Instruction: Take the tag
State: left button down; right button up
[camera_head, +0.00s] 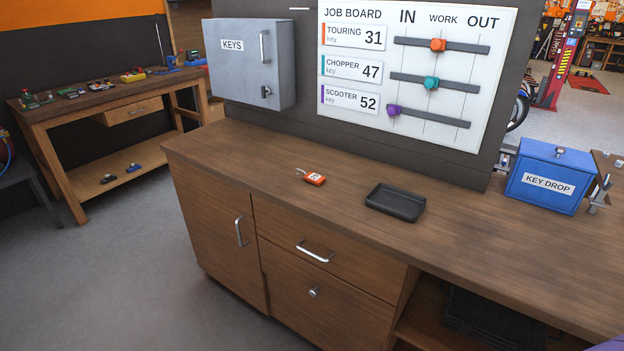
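A small orange tag (315,179) with a white label lies on the wooden counter, left of the middle. A small silvery piece of metal, seemingly a key or ring, sticks out on its left side. The writing on its label is too small to read surely. Nothing touches the tag. Neither of my grippers shows in the head view.
A black tray (395,203), seemingly empty, lies right of the tag. A grey KEYS cabinet (249,85) and the job board (450,125) with sliders are behind. A blue KEY DROP box (546,180) stands at the right. The counter (470,220) is otherwise mostly clear.

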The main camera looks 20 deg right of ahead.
aim_at(311, 177)
jog(key=z, duration=0.55)
jog(key=i+j+z, duration=0.15)
jog(key=z, duration=0.15)
jog(key=i+j+z, duration=0.1)
jog(key=j+z, duration=0.25)
jog(key=i+j+z, duration=0.1)
jog(key=j+z, duration=0.2)
jog(key=i+j+z, duration=0.15)
jog(key=j, duration=0.4)
jog(key=j+z, duration=0.15)
jog(key=j, duration=0.4)
